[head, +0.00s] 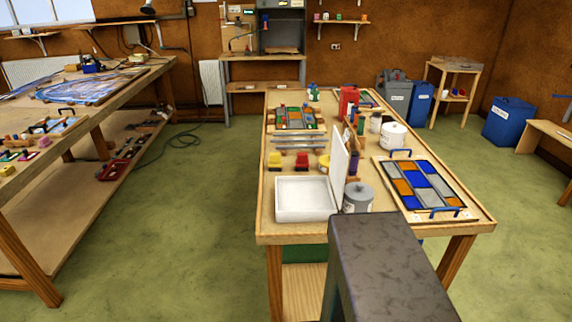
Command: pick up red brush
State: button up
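A small red block-shaped thing (301,162), which looks like the red brush, lies on the middle workbench (285,228). It sits just right of a similar yellow one (275,161) and behind an open white box (301,196). It is too small to make out bristles. My gripper is not in view. A dark grey part of my own body rises at the bottom, in front of the bench.
The box's raised lid (339,165) stands right of the red thing. A grey tin (358,198) and a leaded panel (420,186) with blue handles are further right. Stacked panels (296,140) lie behind. Green floor (185,215) is clear left of the bench.

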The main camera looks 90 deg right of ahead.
aim_at(302, 162)
jog(key=i, duration=1.35)
jog(key=z, duration=0.05)
jog(key=k, duration=0.15)
jog(key=z, duration=3.05)
jog(key=i, duration=0.1)
jog(key=u, duration=0.2)
